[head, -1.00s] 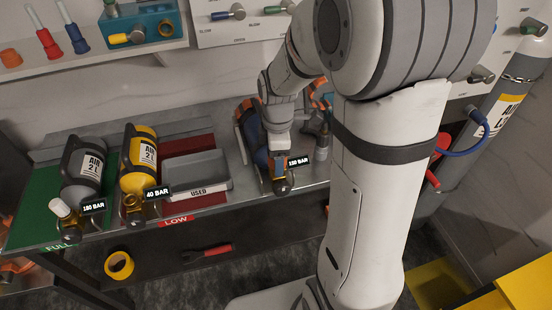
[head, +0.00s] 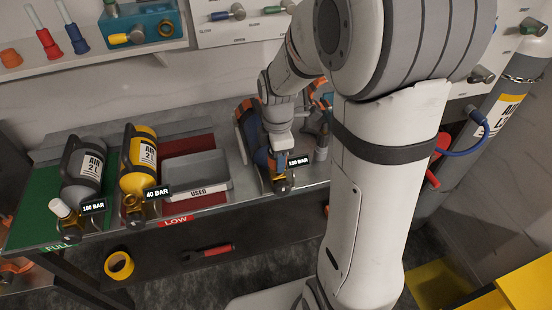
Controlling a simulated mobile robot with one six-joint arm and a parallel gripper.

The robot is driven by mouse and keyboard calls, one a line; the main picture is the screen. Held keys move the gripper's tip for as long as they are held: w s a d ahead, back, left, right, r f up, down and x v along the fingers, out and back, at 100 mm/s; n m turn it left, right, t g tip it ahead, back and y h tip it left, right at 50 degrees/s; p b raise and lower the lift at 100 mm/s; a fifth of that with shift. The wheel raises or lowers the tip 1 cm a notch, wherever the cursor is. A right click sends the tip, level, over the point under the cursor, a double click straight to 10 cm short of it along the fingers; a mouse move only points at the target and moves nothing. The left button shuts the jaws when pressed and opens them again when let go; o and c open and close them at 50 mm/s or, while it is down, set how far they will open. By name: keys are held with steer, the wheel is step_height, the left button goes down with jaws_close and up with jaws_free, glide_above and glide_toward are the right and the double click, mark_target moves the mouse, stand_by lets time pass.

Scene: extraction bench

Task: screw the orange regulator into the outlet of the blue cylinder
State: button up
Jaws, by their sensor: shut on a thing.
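The blue cylinder (head: 255,138) lies at the right of the bench, its outlet end toward the front edge. It is partly hidden by my wrist. My gripper (head: 281,163) points down at this outlet end, beside a tag reading 150 BAR (head: 298,161). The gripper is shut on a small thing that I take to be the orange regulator. The jaws mostly hide it, and I cannot tell how far it sits in the outlet.
A grey cylinder (head: 82,172) tagged 180 BAR and a yellow cylinder (head: 139,165) tagged 40 BAR lie at left. A grey USED tray (head: 197,191) stands between them and the blue cylinder. My arm hides the bench's right side.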

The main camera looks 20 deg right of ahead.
steer(key=m, duration=0.6)
steer(key=shift+m, duration=0.4)
steer(key=m, duration=0.3)
steer(key=shift+m, duration=0.3)
steer(key=m, duration=0.3)
steer(key=shift+m, duration=0.4)
steer(key=m, duration=1.3)
steer(key=shift+f, duration=0.1)
steer(key=o, duration=1.1)
steer(key=shift+c, duration=0.2)
